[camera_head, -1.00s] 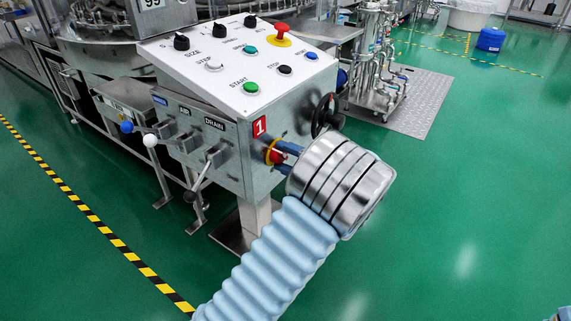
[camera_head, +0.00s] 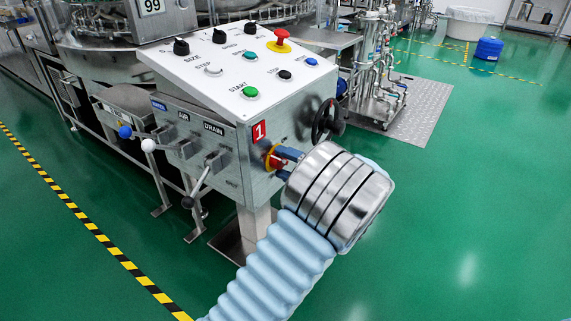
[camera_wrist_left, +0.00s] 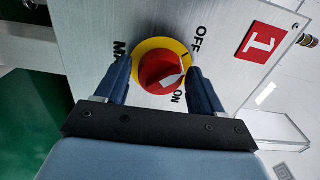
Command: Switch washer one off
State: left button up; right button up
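Washer one's main switch is a red rotary knob (camera_wrist_left: 160,72) on a yellow ring, on the metal side of the control box beside a red "1" label (camera_wrist_left: 261,42). OFF and ON lettering shows around the ring; another word is partly hidden. I cannot tell which word the knob points at. The head view also shows the knob (camera_head: 273,162), partly covered. My left gripper (camera_wrist_left: 158,68) has its two blue fingers on either side of the knob. The right-hand finger is close to its edge and a gap shows by the other. The right gripper is out of view.
The sloped panel (camera_head: 200,72) above carries buttons, black selectors and a red emergency stop (camera_head: 280,42). A black handwheel (camera_head: 325,120) is close above my wrist. Lever valves (camera_head: 187,202) stick out at the left. Green floor (camera_head: 470,220) is open to the right.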

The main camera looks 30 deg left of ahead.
pick_arm(q)
jog(key=shift+o, duration=0.7)
jog(key=s+d, duration=0.1)
jog(key=d, duration=1.2)
jog(key=shift+d+p, duration=0.35)
jog(key=shift+p, duration=0.05)
